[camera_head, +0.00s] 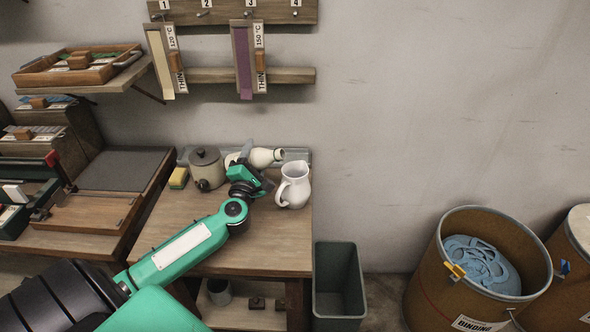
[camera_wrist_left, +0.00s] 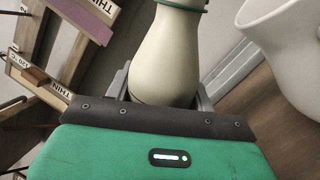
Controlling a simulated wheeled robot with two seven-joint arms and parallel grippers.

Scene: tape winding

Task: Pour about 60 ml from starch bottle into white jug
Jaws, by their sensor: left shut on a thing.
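The starch bottle (camera_head: 263,157) is cream white and tilted far over, nearly on its side, with its neck towards the right. My left gripper (camera_head: 254,167) is shut on its body; in the left wrist view the bottle (camera_wrist_left: 165,60) stands between the grey fingers, with a green ring near its top. The white jug (camera_head: 292,188) stands upright on the table, just right of and below the bottle's mouth. It also shows at the right of the left wrist view (camera_wrist_left: 288,50). No stream of liquid can be made out, and the jug's inside is hidden. My right gripper is out of view.
A grey lidded pot (camera_head: 207,170) and a yellow-green sponge (camera_head: 179,178) stand left of my gripper on the wooden table (camera_head: 275,240). A grey bin (camera_head: 338,283) stands right of the table. The front right of the tabletop is clear.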

